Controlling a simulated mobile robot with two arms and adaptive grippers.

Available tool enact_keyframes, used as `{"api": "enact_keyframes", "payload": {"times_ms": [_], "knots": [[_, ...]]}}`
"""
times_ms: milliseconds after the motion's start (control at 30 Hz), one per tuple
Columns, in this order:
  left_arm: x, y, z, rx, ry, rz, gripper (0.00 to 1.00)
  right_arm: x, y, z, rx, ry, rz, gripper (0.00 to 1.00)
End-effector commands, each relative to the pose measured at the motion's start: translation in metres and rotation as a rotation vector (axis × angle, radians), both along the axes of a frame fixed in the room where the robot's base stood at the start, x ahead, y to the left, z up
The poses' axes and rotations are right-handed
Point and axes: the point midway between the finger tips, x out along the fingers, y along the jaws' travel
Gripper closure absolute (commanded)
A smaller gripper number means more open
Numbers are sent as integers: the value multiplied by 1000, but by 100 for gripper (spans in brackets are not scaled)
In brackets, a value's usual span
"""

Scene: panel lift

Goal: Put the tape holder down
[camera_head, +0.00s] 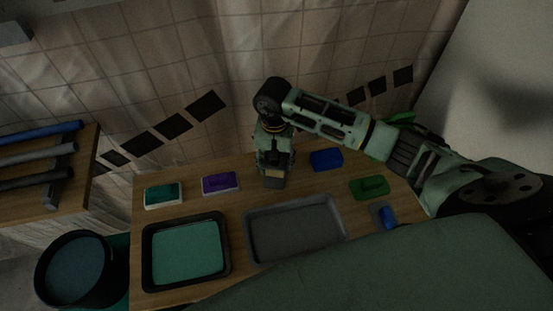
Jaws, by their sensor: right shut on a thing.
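My right arm comes in from the right and its gripper (274,172) points down over the back middle of the wooden table. It is shut on a small tan and grey thing (274,183), which I take to be the tape holder. The gripper hides most of it. It is at or just above the tabletop, behind the grey tray; I cannot tell whether it touches the wood. My left gripper is not in view.
The table (190,212) holds a grey tray (338,230), a black tray with a teal inside (226,250), a teal block (163,195), a purple block (220,182), a blue block (326,160), a green item (369,188) and a small blue item (389,216). A bucket (113,270) stands left.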

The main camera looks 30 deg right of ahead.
Motion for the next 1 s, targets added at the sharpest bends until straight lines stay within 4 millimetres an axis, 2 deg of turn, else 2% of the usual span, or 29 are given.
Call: {"api": "enact_keyframes", "payload": {"times_ms": [67,100,300,633,733,767,867,1000], "knots": [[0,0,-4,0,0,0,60,1,0,-3,0,-1,0,72],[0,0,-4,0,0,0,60,0,0,-3,0,-1,0,50],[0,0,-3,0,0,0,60,0,0,-2,1,-1,0,32],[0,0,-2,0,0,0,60,0,0,-2,0,0,0,31],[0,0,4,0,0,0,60,0,0,3,1,1,0,31],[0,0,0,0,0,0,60,1,0,5,0,-2,0,31],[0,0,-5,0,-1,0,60,2,0,21,-1,-6,2,31],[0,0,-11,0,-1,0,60,3,0,52,-1,-8,1,31]]}}
